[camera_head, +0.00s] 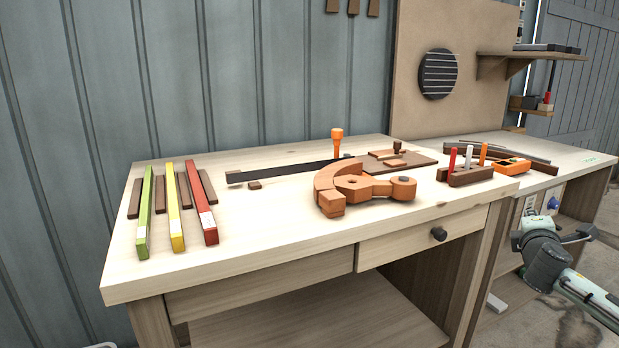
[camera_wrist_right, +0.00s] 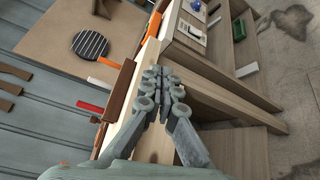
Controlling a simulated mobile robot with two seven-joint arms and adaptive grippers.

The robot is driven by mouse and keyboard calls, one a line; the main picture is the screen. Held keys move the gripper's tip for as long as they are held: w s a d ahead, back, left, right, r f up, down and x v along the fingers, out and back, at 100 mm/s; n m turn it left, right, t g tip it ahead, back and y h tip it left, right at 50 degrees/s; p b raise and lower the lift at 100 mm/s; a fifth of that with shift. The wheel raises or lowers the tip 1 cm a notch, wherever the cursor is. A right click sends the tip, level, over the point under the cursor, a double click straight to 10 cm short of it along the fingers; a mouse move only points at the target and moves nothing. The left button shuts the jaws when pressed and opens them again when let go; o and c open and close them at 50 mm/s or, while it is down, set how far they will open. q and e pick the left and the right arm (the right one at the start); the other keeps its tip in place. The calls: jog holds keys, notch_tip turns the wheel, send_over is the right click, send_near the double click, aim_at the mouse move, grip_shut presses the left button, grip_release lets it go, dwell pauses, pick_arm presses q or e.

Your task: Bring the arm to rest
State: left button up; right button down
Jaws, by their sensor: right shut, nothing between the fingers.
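My right arm comes in from the right edge of the head view, and its gripper (camera_head: 545,240) hangs in front of the bench's right end, clear of the top. In the right wrist view the grey fingers of the right gripper (camera_wrist_right: 166,88) are together, with nothing between them. The bench edge shows behind them. My left gripper is not in the head view.
The workbench (camera_head: 290,235) carries a curved orange wooden piece (camera_head: 355,188), green, yellow and red strips at the left, and a rack (camera_head: 465,175) of markers at the right. A drawer (camera_head: 425,238) is closed. Open floor lies right of the bench.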

jog(key=s+d+f+m+g, duration=0.1)
jog(key=s+f+m+g, duration=0.1)
jog(key=s+f, duration=0.6)
jog(key=s+d+f+m+g, duration=0.1)
jog(key=s+f+m+g, duration=0.15)
jog(key=s+f, duration=0.6)
jog(key=s+d+f+m+g+y, duration=0.1)
jog(key=s+f+m+g, duration=0.3)
jog(key=s+f, duration=0.95)
jog(key=s+a+f+m+g+y, duration=0.1)
jog(key=s+a+f+m+y, duration=0.1)
jog(key=a, duration=1)
jog(key=s+a+f+m+g+y, duration=0.2)
jog(key=s+a+f, duration=0.4)
jog(key=a+f, duration=0.3)
jog(key=a+m+y, duration=0.1)
jog(key=a+y, duration=0.1)
jog(key=a, duration=0.1)
jog(key=shift+s+a+f, duration=0.15)
jog(key=shift+s+a, duration=0.05)
jog(key=shift+a, duration=0.2)
